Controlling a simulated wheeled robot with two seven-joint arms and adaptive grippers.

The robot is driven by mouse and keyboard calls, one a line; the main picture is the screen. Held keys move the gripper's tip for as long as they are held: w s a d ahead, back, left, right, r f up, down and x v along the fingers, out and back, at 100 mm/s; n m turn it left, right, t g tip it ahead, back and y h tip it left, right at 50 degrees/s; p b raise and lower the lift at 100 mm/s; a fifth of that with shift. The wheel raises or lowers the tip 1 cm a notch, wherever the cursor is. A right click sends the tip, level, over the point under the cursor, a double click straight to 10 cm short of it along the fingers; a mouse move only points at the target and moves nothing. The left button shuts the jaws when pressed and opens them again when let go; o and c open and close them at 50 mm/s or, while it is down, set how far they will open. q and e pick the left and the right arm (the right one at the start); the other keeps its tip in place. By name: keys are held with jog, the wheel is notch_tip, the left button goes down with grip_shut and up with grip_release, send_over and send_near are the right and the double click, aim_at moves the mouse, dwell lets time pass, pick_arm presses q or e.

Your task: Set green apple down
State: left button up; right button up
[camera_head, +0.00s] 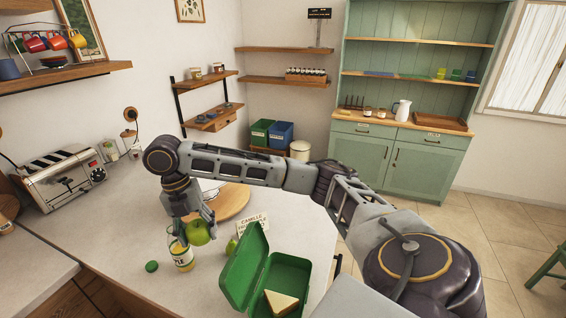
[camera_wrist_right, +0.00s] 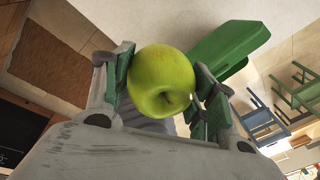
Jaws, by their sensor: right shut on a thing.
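A green apple (camera_head: 197,232) is held between the fingers of my right gripper (camera_head: 193,218), which is shut on it. The apple also shows in the right wrist view (camera_wrist_right: 161,82), gripped between both fingers. In the head view the apple is over the counter, close beside a bottle with a yellow label (camera_head: 180,250). I cannot tell for sure whether it touches the counter. An open green lunch box (camera_head: 243,272) with a sandwich wedge (camera_head: 281,303) in it stands to the right of the apple. My left gripper is not in view.
A small green lid-like thing (camera_head: 151,267) lies left of the bottle. A pear-shaped green thing (camera_head: 231,246) and a lettered card (camera_head: 253,222) stand behind the lunch box. A round wooden board (camera_head: 234,203) is behind my gripper. The left counter (camera_head: 100,225) has free room.

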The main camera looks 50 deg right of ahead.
aim_at(193, 242)
jog(key=shift+w+a+f+m+y, duration=0.15)
jog(key=shift+w+a+f+m, duration=0.1)
jog(key=shift+f+m, duration=0.45)
jog(key=shift+w+a+f+m+y, duration=0.2)
jog(key=shift+f+m, duration=0.15)
jog(key=shift+m, duration=0.65)
jog(key=m, duration=0.1)
jog(key=f+m, duration=0.1)
jog(key=f+m+b, duration=0.1)
jog(key=shift+w+a+f+m+y, duration=0.1)
jog(key=shift+w+a+m+y, duration=0.15)
jog(key=shift+w+a+m, duration=0.15)
notch_tip(193, 242, down, 11)
jog(key=w+m+t+y+b, duration=0.1)
jog(key=w+m+t+b, duration=0.1)
jog(key=m, duration=1.8)
jog(key=shift+w+a+f+m+t+b, duration=0.2)
jog(key=shift+w+a+m+t+b, duration=0.1)
jog(key=shift+w+a+t+b, duration=0.15)
jog(key=shift+s+d+f+m, duration=0.1)
jog(key=shift+d+f+m, duration=0.05)
jog(key=shift+f+m, duration=0.15)
jog(key=shift+s+r, duration=0.1)
